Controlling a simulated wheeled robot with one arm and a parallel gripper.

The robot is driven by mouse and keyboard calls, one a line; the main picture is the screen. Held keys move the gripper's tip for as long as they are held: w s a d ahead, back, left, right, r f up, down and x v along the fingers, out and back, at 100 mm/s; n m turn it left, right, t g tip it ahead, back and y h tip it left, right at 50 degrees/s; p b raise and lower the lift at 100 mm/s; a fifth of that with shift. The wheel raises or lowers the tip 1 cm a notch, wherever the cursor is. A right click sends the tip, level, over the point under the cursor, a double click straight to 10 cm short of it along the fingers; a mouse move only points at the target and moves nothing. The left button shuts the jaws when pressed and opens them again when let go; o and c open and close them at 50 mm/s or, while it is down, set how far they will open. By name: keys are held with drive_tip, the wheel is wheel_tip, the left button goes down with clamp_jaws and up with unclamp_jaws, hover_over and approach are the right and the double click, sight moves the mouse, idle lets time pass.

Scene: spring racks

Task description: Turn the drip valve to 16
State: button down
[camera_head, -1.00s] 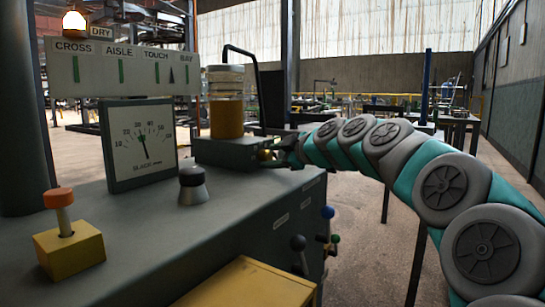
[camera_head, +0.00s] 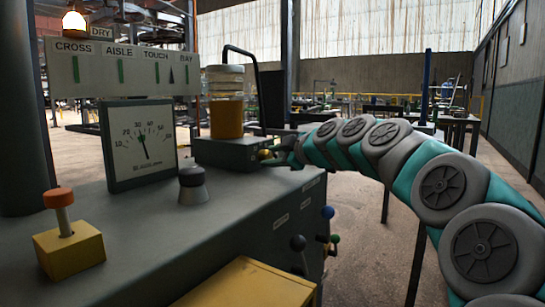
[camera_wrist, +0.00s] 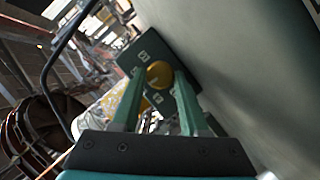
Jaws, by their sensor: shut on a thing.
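The drip valve is a small brass-yellow knob (camera_head: 264,154) on the right end of the dark box under the oil cup (camera_head: 226,119). In the wrist view the round yellow knob (camera_wrist: 160,74) sits against a dark plate (camera_wrist: 134,58) with small white marks that I cannot read clearly. My gripper (camera_head: 277,156) reaches it from the right. In the wrist view its two green fingers (camera_wrist: 157,88) are shut on the knob, one at each side, and partly cover it. The valve's setting cannot be read.
A slack gauge (camera_head: 142,144) stands left of the cup, its needle near the middle of the scale. A black-topped knob (camera_head: 193,186), an orange-topped lever on a yellow block (camera_head: 69,249) and coloured ball levers (camera_head: 328,212) are nearby. A bent black rod (camera_head: 248,75) rises behind the cup.

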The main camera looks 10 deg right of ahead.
drive_tip(key=m, duration=0.1)
drive_tip(key=m+g+p, duration=0.1)
drive_tip(key=m+g+y+p, duration=0.1)
drive_tip(key=shift+w+d+r, duration=0.15)
drive_tip(key=shift+r, duration=0.1)
drive_tip(key=shift+w+m+g+y+p, duration=0.1)
drive_tip(key=shift+m+g+y+p, duration=0.35)
drive_tip(key=shift+m+p, duration=0.25)
drive_tip(key=shift+d+r+m+g+y+p, duration=0.15)
drive_tip(key=shift+m+g+y+p, duration=0.3)
drive_tip(key=shift+m+p, duration=0.5)
drive_tip(key=m+g+y+p, duration=0.1)
drive_tip(key=m+p, duration=0.1)
drive_tip(key=p, duration=0.1)
drive_tip(key=shift+w+d, duration=0.1)
drive_tip(key=shift+w, duration=0.05)
drive_tip(key=m+g+y+p, duration=0.1)
drive_tip(key=m+p, duration=0.1)
drive_tip(key=m+y+p, duration=0.1)
drive_tip(key=p, duration=0.2)
drive_tip(key=shift+w+d+f+m+g+y, duration=0.2)
drive_tip(key=shift+m+g+y, duration=0.1)
drive_tip(key=shift+m+g, duration=0.1)
drive_tip(key=shift+f+m+g+y+p, duration=0.2)
drive_tip(key=shift+m+y+p, duration=0.35)
drive_tip(key=shift+m+p, duration=0.3)
drive_tip(key=shift+f+m+g+y+p, duration=0.2)
drive_tip(key=shift+m+y+p, duration=0.4)
drive_tip(key=shift+m, duration=0.4)
